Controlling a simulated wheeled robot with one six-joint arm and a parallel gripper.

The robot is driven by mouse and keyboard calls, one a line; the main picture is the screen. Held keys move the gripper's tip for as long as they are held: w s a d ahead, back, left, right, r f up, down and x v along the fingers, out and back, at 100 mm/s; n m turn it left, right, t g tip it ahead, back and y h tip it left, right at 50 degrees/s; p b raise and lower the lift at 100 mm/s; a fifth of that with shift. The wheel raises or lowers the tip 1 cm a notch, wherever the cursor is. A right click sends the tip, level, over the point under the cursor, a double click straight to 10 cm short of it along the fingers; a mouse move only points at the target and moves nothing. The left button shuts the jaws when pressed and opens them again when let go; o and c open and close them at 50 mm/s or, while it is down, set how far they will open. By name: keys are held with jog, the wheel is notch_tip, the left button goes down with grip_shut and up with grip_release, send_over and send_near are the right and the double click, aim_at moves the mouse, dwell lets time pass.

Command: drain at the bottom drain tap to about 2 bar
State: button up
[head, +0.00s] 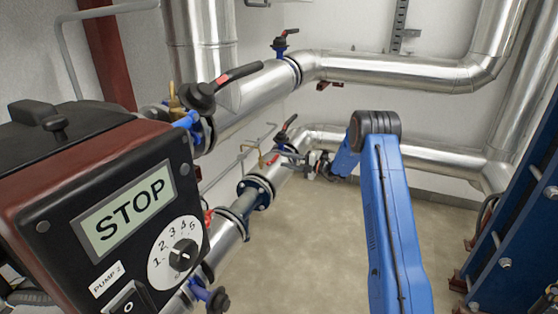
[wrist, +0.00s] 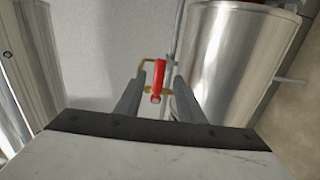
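In the wrist view a tap with a red lever (wrist: 159,76) and thin brass parts (wrist: 147,63) stands ahead of my gripper (wrist: 159,88). My gripper is open, and the lever appears between its two grey fingers with a gap on each side. I cannot tell how deep the lever is between them. In the head view my gripper (head: 320,166) is small and partly hidden by my blue arm, low near the lower pipe. A brass tap with a red lever (head: 271,160) shows left of it on that pipe. No pressure reading is legible.
A pump control box (head: 110,205) at the left shows STOP and a numbered dial (head: 178,254). Silver pipes (head: 400,70) run along the back wall, with blue valves (head: 281,45). A blue plate stack (head: 510,200) stands at the right. The middle floor (head: 310,240) is clear.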

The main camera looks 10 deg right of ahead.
jog(key=v, duration=1.1)
jog(key=shift+d, duration=0.2)
jog(key=shift+s, duration=0.1)
jog(key=s+a+r+n+g, duration=0.6)
jog(key=s+a+r+n, duration=0.5)
jog(key=s+r, duration=0.15)
jog(key=s+a+r+n+g+h, duration=0.1)
jog(key=s+a+r+n, duration=0.15)
jog(key=s, duration=0.35)
jog(key=s+a+r+n+g+h, duration=0.1)
jog(key=s+a+r+n+h, duration=0.1)
jog(key=s+n, duration=0.3)
jog(key=s+a+r+n+g+h, duration=0.1)
jog(key=s+a+r+n, duration=0.15)
jog(key=s, duration=0.45)
jog(key=s+d+n+t+h, duration=0.1)
jog(key=s+d+n+h, duration=0.1)
jog(key=s+n, duration=0.5)
jog(key=s+d+n+t+h, duration=0.1)
jog(key=s+d+n+h, duration=0.2)
jog(key=s, duration=1.3)
jog(key=s+d+n+t+h, duration=0.1)
jog(key=s+d+n+h, duration=0.2)
jog(key=s+n, duration=0.8)
jog(key=f+n+h, duration=0.1)
jog(key=h, duration=0.1)
jog(key=shift+s+d+h, duration=0.25)
jog(key=shift+s+h, duration=0.05)
jog(key=shift+s, duration=0.05)
